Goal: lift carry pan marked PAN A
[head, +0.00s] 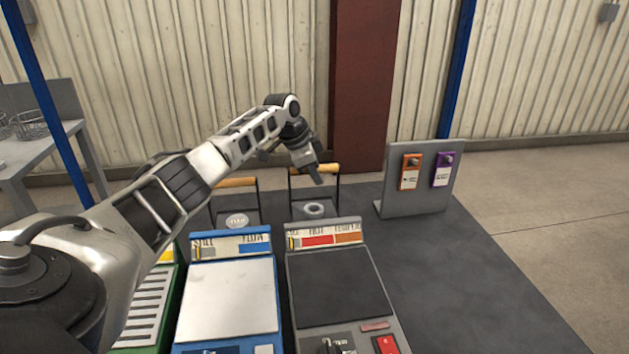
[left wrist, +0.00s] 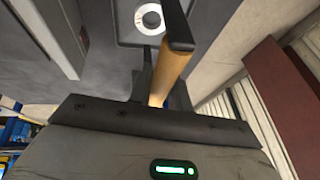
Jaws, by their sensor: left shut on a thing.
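Two carry pans with black frames and wooden top handles stand at the back of the dark table. The left carry pan (head: 237,183) holds a pale disc. The right carry pan (head: 327,168) holds a grey ring (head: 314,209). My left gripper (head: 316,176) is shut on the right pan's wooden handle. In the left wrist view the handle (left wrist: 168,72) runs between the fingers, with the pan's tray and ring (left wrist: 150,19) beyond. I cannot read a PAN A mark on either pan, nor tell whether the held pan is clear of the table. My right gripper is out of view.
A blue-framed station (head: 228,300) and a grey station with a dark plate (head: 338,288) stand in front of the pans. A grey upright panel (head: 426,160) with orange and purple tags stands at right. The table's right side (head: 465,270) is clear. A side table with wire baskets (head: 30,125) is at left.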

